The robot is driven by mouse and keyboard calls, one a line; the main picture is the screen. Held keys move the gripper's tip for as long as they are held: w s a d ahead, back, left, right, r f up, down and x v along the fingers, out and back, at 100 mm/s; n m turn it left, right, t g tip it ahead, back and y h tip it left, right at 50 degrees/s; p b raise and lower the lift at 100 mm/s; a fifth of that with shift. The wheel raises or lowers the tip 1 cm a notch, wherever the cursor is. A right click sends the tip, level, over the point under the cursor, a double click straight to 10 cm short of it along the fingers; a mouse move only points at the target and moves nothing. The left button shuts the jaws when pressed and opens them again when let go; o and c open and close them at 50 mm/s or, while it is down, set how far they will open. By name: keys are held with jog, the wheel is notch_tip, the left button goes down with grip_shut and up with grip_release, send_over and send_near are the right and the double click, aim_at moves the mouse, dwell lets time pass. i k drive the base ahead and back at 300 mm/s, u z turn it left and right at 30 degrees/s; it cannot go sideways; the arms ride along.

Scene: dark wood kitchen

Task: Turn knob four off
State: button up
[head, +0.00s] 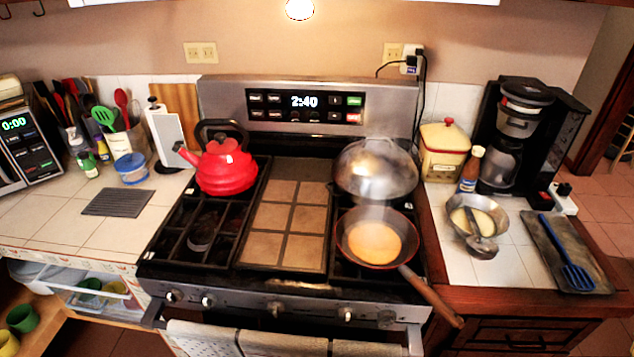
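The stove (300,290) stands in the middle, with a row of several knobs along its front panel. Counting from the left, the fourth knob (346,314) is right of the middle knob (276,309). The rightmost knob (386,318) looks darker and blends into the panel. The knobs are too small to tell which way each is turned. No numbers can be read on them. A frying pan (375,242) with pale orange contents sits on the front right burner, with faint haze above it. My gripper is not in view.
The pan's wooden handle (433,296) juts past the stove's front right corner, near the rightmost knobs. Towels (285,343) hang below the panel. A red kettle (223,167) and a domed metal lid or pot (374,170) stand at the back of the stove.

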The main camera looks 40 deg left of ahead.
aim_at(386, 317)
jog(key=u, duration=0.5)
jog(key=k, duration=1.2)
jog(key=u, duration=0.6)
jog(key=i, duration=0.8)
jog(key=z, duration=0.25)
jog(key=k, duration=1.1)
jog(key=u, duration=0.15)
